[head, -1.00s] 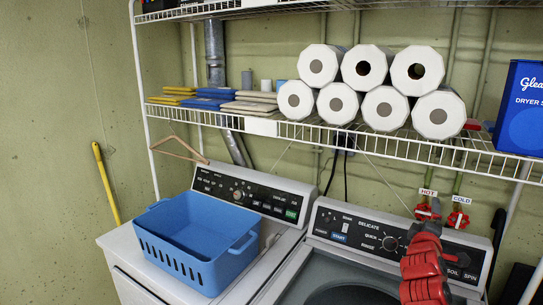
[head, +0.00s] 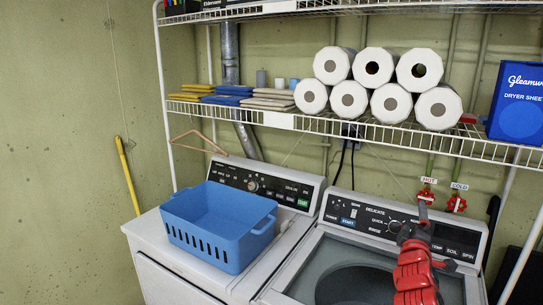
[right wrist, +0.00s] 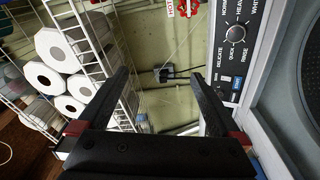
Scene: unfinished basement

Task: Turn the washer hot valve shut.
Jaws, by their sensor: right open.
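The hot valve is a small red handwheel (head: 426,195) on the wall pipe under a HOT label, behind the washer's panel. It also shows at the top edge of the right wrist view (right wrist: 187,6), partly cut off. The cold valve (head: 456,204) is a similar red wheel just to its right. My right gripper (head: 422,214) is in front of the washer panel, just below the hot valve in the picture. In the right wrist view its two black fingers (right wrist: 160,78) are apart with nothing between them. My left gripper is not in view.
A blue basket (head: 215,238) stands on the machine to the left. A wire shelf (head: 360,133) with paper rolls (head: 371,68) and a dryer sheet box (head: 518,105) hangs above the valves. A dark hose hangs beside the cold valve.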

